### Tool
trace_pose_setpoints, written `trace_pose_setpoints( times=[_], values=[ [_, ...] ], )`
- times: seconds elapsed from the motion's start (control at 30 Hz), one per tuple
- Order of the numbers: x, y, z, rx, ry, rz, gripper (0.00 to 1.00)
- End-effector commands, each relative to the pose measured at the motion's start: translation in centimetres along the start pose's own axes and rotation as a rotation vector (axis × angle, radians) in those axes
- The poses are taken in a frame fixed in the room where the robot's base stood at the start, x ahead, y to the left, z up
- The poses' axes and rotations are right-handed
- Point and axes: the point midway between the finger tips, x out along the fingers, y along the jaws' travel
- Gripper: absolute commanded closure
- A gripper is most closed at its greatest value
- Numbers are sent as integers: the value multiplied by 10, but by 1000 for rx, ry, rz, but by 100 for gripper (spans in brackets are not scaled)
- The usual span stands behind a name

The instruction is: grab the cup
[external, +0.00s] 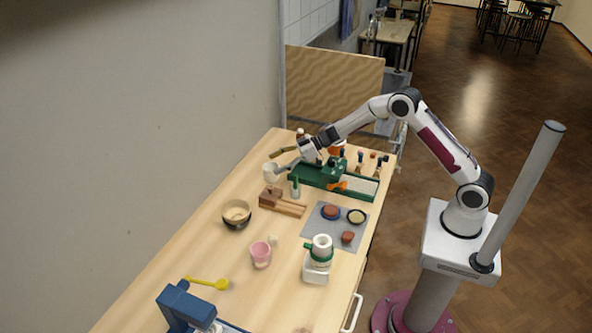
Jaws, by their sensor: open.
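A pink cup (260,254) stands upright on the wooden table, left of the grey mat. A white, round, cup-like thing (271,172) stands near the far left edge of the table. The pink cup is well away from my gripper, nearer the camera.
A green tool rack (330,184) stands below my arm.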

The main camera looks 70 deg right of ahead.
Motion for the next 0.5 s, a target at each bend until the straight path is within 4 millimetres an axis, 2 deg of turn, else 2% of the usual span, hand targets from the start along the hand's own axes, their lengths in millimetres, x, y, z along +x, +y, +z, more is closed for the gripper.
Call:
trace_pose_setpoints(
  times=[0.1,0.3,0.5],
  values=[
    [6,0,16,3,-3,-1,32],
    [28,-1,13,-2,1,-1,32],
    [35,0,13,0,0,0,32]
  ],
)
